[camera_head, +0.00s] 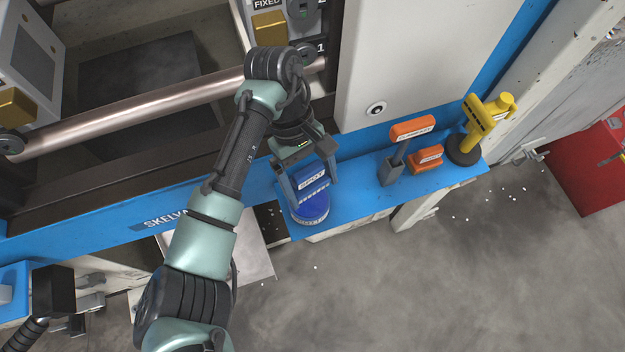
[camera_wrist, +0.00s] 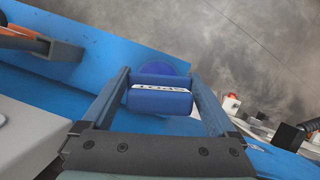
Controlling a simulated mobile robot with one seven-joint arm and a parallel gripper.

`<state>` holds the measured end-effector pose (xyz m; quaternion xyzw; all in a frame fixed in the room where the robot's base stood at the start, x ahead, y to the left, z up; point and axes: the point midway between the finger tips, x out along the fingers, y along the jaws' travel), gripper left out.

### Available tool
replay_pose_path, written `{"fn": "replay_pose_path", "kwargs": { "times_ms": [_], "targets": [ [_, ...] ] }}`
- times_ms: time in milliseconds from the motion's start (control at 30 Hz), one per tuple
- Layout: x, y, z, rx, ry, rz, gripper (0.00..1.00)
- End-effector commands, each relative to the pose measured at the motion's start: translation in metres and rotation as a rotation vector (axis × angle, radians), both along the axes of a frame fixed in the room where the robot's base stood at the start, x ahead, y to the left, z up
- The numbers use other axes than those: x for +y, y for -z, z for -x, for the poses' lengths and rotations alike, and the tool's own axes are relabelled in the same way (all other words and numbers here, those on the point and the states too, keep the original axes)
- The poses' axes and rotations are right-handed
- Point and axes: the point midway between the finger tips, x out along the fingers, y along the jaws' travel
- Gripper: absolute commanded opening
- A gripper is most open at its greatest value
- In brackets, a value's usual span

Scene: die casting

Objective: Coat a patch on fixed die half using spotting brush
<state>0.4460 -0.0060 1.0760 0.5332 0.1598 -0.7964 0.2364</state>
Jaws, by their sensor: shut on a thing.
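My gripper (camera_head: 315,188) is at the blue shelf, its two fingers shut on the sides of a blue tool (camera_head: 311,176) with a white-lettered label. The blue tool also shows between the fingers in the wrist view (camera_wrist: 160,101). Its round blue lower part (camera_head: 309,211) is over the shelf's left end; I cannot tell whether it touches the shelf. Bristles are not visible, so I cannot confirm that it is the spotting brush. The fixed die half (camera_head: 286,20), marked FIXED, is at the top, partly shown, with a brass-coloured block; my arm's wrist is just below it.
On the blue shelf (camera_head: 365,205) stand an orange-headed tool in a grey holder (camera_head: 391,170), an orange block (camera_head: 427,158) and a yellow tool (camera_head: 482,125) on a dark round base. A metal tie bar (camera_head: 150,108) crosses at left. A red cabinet (camera_head: 590,170) is at right.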

Motion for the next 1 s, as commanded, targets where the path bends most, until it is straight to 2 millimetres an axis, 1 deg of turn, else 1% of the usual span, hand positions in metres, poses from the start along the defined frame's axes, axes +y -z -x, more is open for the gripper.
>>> {"fn": "replay_pose_path", "kwargs": {
  "times_ms": [33, 200, 500, 700, 1000],
  "targets": [
    [0.0, 0.008, 0.0, -0.002, 0.0, -0.001, 0.49],
    [0.0, 0.026, 0.0, -0.001, 0.003, 0.0, 0.49],
    [0.0, 0.049, 0.0, -0.001, 0.002, -0.001, 0.49],
    [0.0, 0.055, 0.0, -0.001, 0.003, 0.0, 0.49],
    [0.0, 0.054, 0.0, -0.001, 0.003, 0.0, 0.49]
  ]
}}
